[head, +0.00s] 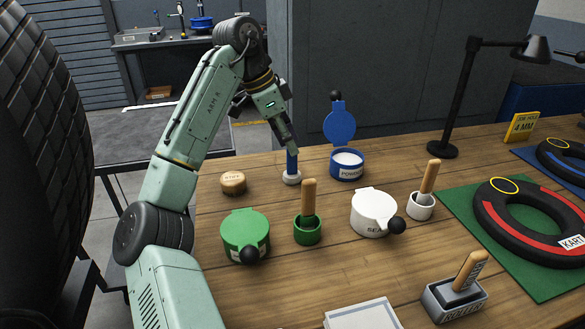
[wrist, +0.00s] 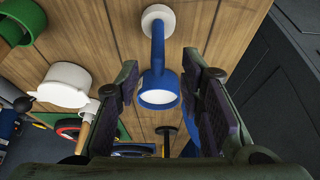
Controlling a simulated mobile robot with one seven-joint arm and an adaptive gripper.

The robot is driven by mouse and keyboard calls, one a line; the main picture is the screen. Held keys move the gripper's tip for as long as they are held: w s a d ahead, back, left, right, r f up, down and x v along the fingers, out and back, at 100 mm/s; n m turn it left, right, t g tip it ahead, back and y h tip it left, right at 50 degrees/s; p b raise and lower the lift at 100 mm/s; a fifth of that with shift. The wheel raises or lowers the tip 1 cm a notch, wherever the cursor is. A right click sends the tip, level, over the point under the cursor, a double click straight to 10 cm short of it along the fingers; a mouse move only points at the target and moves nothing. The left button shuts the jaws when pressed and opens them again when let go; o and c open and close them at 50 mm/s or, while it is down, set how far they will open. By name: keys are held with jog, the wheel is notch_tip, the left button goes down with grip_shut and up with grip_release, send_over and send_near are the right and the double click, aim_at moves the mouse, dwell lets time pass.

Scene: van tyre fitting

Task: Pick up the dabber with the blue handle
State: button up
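The dabber with the blue handle (head: 292,160) stands upright in a small white holder (head: 291,178) near the far edge of the bench. In the wrist view its blue handle (wrist: 158,45) rises from the white holder (wrist: 157,14) towards the camera, between the lines of my two fingers. My gripper (head: 291,148) points down at the handle's upper end. In the wrist view my gripper (wrist: 160,72) is open, with a gap on each side of the handle. The fingers partly hide the handle's top in the head view.
A blue powder pot (head: 347,168) with its lid raised stands close right of the dabber. Wooden-handled dabbers (head: 308,200), (head: 427,180), a green pot (head: 243,228) and a white pot (head: 374,208) stand nearer. A lamp (head: 442,148) is right.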

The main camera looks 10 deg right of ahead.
aim_at(297, 160)
jog(key=p+x, duration=0.1)
jog(key=x, duration=0.5)
jog(key=shift+s+f, duration=0.15)
jog(key=shift+f, duration=0.05)
jog(key=shift+c, duration=0.2)
grip_shut()
